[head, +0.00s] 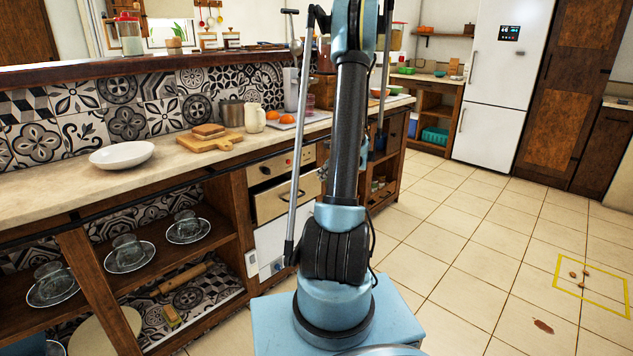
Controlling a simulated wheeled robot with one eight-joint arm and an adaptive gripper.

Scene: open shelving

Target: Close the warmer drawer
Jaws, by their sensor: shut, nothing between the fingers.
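The warmer drawer (273,207) is in the head view, built in below the counter, just left of my upright arm. My gripper is not visible; only my arm links and base show.
The counter (60,197) holds a white plate (122,155), a bread board (209,143) and a jug (255,119). Open shelves with glass dishes (130,256) stand at left. The tiled floor (470,235) at right is mostly free. A yellow floor outline (556,276) surrounds small brown bits.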

